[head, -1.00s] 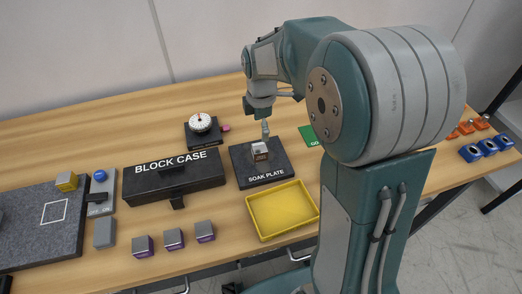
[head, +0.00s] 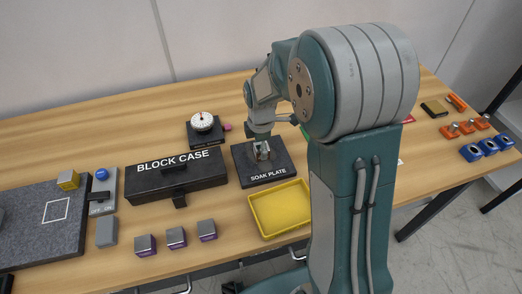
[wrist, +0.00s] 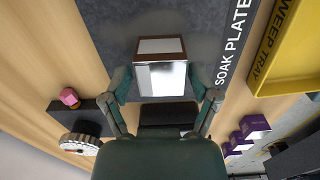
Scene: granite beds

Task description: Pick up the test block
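A silver metal block with a brown band, which I take to be the test block (head: 265,152), sits on the black soak plate (head: 285,168). In the wrist view the block (wrist: 162,75) lies between my fingers, its shiny face towards the camera. My gripper (head: 262,150) is down at the block, with one finger on each side. In the wrist view my gripper (wrist: 162,84) looks open, with the fingers close beside the block; contact is not clear. The arm partly covers the block in the head view.
A yellow sweep tray (head: 256,222) is just in front of the plate. Several purple-labelled blocks (head: 177,238) line the front.

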